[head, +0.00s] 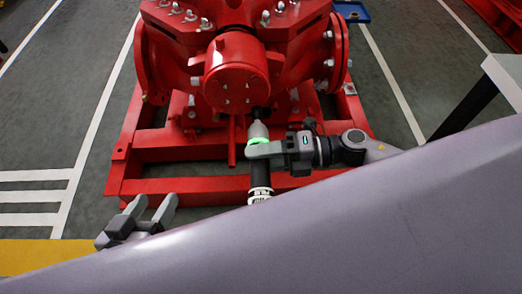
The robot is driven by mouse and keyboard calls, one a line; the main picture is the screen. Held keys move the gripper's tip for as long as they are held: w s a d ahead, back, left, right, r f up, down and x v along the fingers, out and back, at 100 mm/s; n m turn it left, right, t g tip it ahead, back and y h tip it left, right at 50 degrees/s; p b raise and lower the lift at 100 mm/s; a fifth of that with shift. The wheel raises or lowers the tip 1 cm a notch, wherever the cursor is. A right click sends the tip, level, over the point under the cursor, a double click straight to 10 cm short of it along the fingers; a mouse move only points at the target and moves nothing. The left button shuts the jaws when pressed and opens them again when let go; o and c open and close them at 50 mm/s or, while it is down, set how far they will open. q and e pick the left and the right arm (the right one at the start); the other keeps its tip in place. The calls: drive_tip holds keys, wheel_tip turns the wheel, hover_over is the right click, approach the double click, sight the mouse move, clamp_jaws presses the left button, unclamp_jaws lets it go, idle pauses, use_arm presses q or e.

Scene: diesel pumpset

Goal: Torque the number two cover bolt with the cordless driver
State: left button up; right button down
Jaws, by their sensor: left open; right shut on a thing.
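The red pumpset (275,35) fills the upper middle of the head view, with a round red cover (236,72) facing me. Small bolts show on the cover's face; I cannot read which is number two. My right gripper (262,149) comes in from the right and is shut on the cordless driver (261,175). The driver's grey nose points up the picture at the cover's lower right edge. I cannot tell whether its tip touches a bolt. My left gripper (151,210) is open and empty at the lower left, away from the pump.
A red base frame (160,188) runs under the pump. A grey-topped table (506,75) stands at the right, and a blue tray (353,12) lies behind the pump. The floor at the left is clear, with white lines and a yellow strip (40,256).

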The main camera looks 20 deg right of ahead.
sight(262, 176)
drive_tip(key=shift+s+a+p, duration=0.3)
drive_tip(key=shift+s+p, duration=0.1)
drive_tip(key=shift+s, duration=0.55)
drive_tip(key=shift+s+a+p, duration=0.3)
drive_tip(key=shift+s+p, duration=0.05)
drive_tip(key=shift+s, duration=0.65)
drive_tip(key=shift+a, duration=0.1)
